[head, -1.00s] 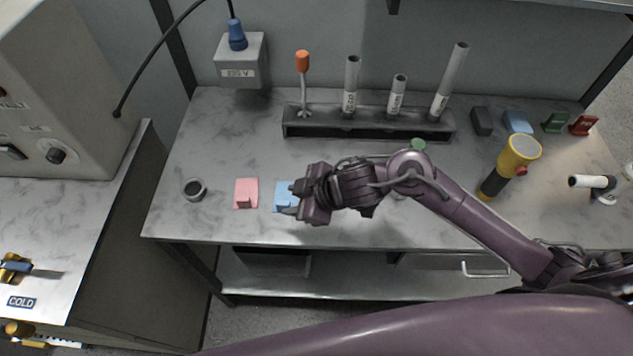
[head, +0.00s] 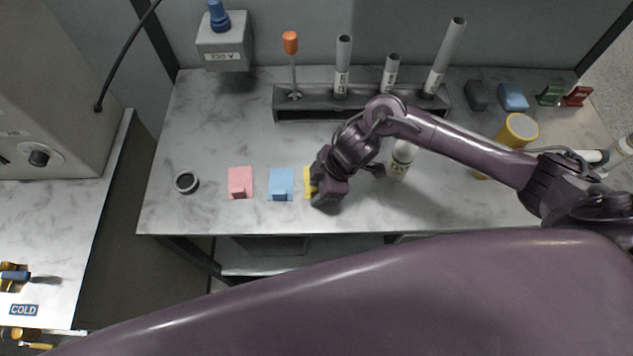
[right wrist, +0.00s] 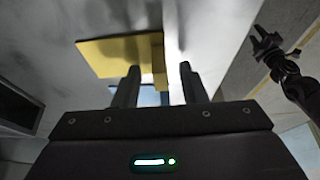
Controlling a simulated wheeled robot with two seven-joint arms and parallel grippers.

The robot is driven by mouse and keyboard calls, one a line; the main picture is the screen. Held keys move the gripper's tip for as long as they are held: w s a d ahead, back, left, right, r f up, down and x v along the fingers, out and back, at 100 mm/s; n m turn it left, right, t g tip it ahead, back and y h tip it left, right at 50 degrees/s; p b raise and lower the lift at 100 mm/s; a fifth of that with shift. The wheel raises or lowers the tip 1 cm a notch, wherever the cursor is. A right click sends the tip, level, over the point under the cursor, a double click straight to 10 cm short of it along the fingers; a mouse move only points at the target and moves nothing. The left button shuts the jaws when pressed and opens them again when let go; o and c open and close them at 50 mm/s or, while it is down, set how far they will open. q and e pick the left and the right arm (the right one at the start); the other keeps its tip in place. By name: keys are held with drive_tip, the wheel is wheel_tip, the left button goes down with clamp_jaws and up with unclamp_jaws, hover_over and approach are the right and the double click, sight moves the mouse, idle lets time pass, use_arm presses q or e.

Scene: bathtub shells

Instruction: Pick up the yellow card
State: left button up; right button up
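The yellow card (head: 308,180) lies flat on the marble-topped bench, mostly hidden by my right gripper (head: 322,194) in the head view. In the right wrist view the yellow card (right wrist: 112,56) lies just past the fingertips, with a raised tab (right wrist: 159,72). My right gripper's two fingers (right wrist: 160,84) stand apart, and the tab shows in the gap between them. I cannot tell whether they touch it. My left gripper (right wrist: 265,38) shows at the upper right of the right wrist view, its prongs spread and empty.
A blue card (head: 280,185) and a pink card (head: 240,183) lie just left, each with a tab. A white bottle (head: 401,163) stands right of my gripper. A tube rack (head: 350,111) stands behind. A dark ring (head: 186,182) lies far left.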

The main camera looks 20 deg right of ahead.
drive_tip(key=shift+f, duration=0.15)
drive_tip(key=c, duration=0.7)
clamp_jaws()
